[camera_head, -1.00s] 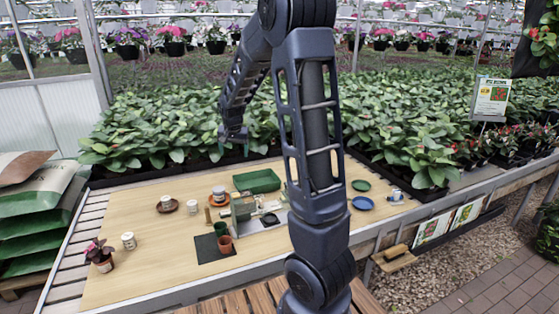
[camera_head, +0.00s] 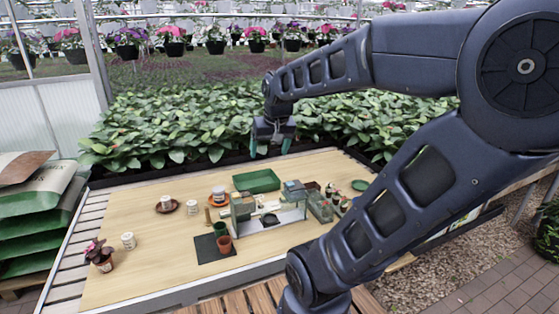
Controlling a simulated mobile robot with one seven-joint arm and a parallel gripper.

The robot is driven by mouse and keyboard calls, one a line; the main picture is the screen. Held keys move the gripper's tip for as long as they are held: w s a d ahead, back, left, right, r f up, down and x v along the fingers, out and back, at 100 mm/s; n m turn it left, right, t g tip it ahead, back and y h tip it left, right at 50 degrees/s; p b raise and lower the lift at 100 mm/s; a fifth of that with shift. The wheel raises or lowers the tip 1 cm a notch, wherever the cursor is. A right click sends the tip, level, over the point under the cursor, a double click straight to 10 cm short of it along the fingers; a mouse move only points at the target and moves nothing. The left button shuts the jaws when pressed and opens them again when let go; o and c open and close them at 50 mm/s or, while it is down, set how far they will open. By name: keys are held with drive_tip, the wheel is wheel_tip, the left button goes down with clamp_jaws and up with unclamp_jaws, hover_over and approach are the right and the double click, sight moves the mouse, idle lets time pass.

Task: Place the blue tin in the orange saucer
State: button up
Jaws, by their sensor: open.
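The orange saucer (camera_head: 211,203) lies on the table left of centre. A small white tin with a dark band (camera_head: 219,194) stands in it; the band's colour is too small to be sure of. A blue-and-white item, possibly the blue tin, showed at the table's right end earlier; my arm now covers that area. My gripper (camera_head: 270,149) is open and empty, fingers pointing down. It is raised in front of the plants, above the table's back edge, up and to the right of the orange saucer.
A green tray (camera_head: 257,181) lies behind a grey-and-green structure (camera_head: 243,206). A brown saucer (camera_head: 175,207) holds a white tin (camera_head: 166,202). Other white tins (camera_head: 192,207) (camera_head: 128,240), a potted plant (camera_head: 99,254), terracotta pot (camera_head: 224,244) and green saucer (camera_head: 360,185) stand around.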

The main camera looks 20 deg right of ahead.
drive_tip(key=s+n, duration=0.1)
drive_tip(key=s, duration=0.6)
drive_tip(key=shift+f, duration=0.3)
